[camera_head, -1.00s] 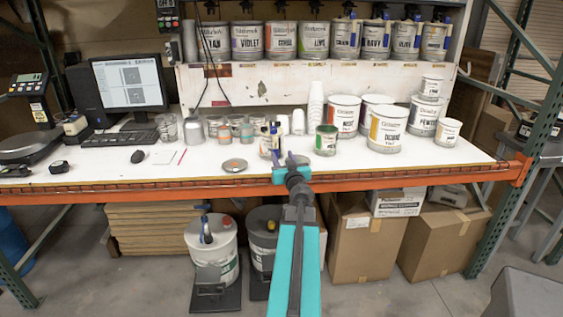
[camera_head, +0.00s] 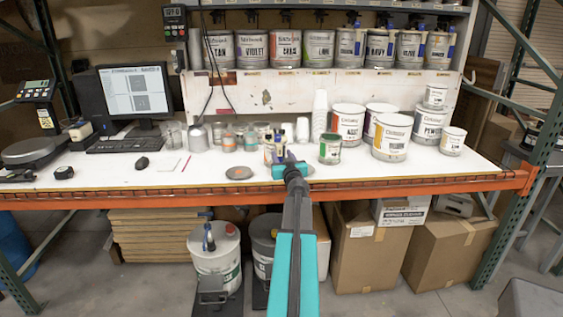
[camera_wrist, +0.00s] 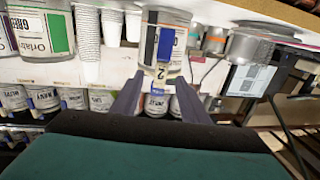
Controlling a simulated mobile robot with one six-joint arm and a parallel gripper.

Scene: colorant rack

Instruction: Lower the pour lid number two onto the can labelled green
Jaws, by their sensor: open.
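That view is upside down. In the head view this can (camera_head: 268,153) stands near the table's front. My gripper (camera_head: 283,165) is in front of it. In the wrist view my gripper (camera_wrist: 158,98) is open, its dark fingers either side of the tag, nothing visibly clamped. The can with a green label (camera_head: 330,149) stands just right of my gripper; it also shows in the wrist view (camera_wrist: 42,32).
Paper cups (camera_head: 319,115) and large paint cans (camera_head: 392,137) stand behind and right. The front-left table is mostly clear.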

